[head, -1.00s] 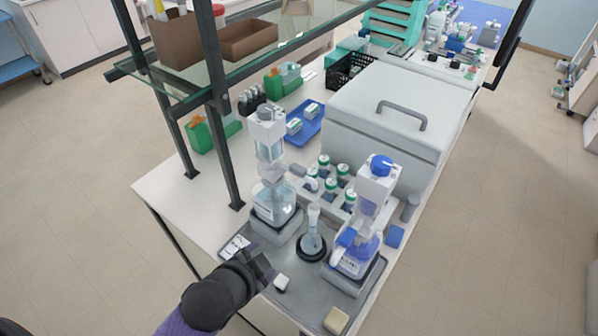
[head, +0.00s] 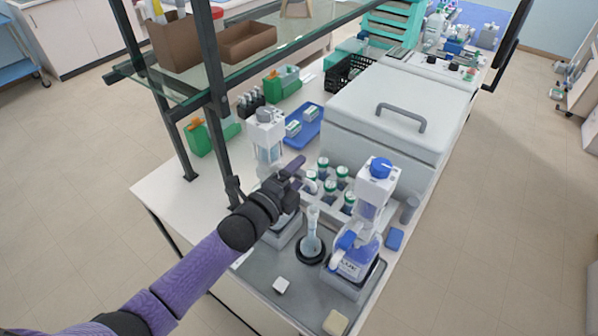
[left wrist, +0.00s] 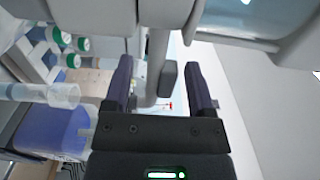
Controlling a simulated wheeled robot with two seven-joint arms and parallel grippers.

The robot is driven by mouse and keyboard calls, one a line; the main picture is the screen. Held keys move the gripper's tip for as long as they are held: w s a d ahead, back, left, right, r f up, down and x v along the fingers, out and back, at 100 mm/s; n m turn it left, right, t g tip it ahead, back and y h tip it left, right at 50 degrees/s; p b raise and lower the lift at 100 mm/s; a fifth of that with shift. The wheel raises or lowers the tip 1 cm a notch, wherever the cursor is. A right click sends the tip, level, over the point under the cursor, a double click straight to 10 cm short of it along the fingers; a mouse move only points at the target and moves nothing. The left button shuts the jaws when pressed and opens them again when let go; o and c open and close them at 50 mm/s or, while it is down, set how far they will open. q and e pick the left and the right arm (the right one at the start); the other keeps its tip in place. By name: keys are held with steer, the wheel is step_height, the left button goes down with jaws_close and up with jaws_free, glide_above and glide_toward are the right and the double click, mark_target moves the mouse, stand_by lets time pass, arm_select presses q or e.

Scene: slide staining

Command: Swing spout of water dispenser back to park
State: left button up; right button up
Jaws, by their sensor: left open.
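The water dispenser (head: 267,128), with a white head and clear body, stands at the back left of the grey tray; my arm hides most of its bottle. My left gripper (head: 292,178) is in front of it at mid-height. In the left wrist view the gripper (left wrist: 160,85) is open. A grey spout (left wrist: 153,70) with a darker grey end piece (left wrist: 168,79) shows between the two fingers, with a gap on each side. The dispenser's white body crosses the top of that view. The gripper holds nothing that I can see.
A blue-capped dispenser (head: 375,185) stands at the right of the tray (head: 265,268). A measuring cylinder (head: 312,228) stands between the two. Green-capped bottles (head: 330,186) sit in a rack behind. A dark shelf post (head: 222,130) rises close left of the arm.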

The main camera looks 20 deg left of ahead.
arm_select(q)
steer(key=shift+w+d, duration=0.15)
steer(key=shift+w, duration=0.25)
jaws_close()
stand_by(1.2)
